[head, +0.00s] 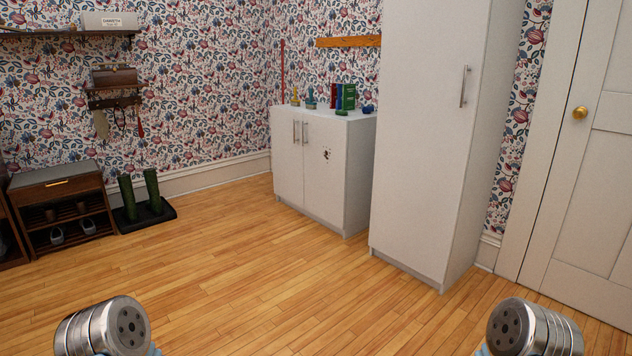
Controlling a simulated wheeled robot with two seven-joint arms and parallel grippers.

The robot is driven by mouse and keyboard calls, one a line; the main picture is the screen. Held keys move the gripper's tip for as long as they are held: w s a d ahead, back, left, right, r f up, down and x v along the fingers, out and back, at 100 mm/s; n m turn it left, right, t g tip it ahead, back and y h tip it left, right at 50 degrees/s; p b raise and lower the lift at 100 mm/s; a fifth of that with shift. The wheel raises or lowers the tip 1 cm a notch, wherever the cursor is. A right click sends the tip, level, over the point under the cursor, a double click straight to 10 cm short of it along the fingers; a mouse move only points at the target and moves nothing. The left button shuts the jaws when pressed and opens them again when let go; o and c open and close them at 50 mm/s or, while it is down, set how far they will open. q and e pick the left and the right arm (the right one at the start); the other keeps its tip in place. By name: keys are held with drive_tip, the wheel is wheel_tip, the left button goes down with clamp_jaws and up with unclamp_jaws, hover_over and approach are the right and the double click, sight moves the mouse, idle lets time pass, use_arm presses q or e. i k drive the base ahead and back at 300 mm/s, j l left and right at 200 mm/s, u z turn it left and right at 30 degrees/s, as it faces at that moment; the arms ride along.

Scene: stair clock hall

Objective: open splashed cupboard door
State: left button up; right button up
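The splashed cupboard door (325,180) is the right door of a low white two-door cupboard (360,180) against the back wall. Dark splash marks show on its upper part. Its upright metal handle (304,132) is at its left edge, beside the handle (295,131) of the plain left door (287,165). Both doors look shut. Only metal rounded parts of my two arms show at the bottom left and bottom right, far from the cupboard. Neither of my grippers is in view.
Books (345,97) and small items stand on the cupboard. A tall white cabinet (425,130) stands right of it, closer to me. A shoe bench (62,205) and green boots (140,197) on a dark tray are left. The wooden floor (235,265) ahead is clear.

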sight(325, 144)
drive_tip(key=i, duration=2.3)
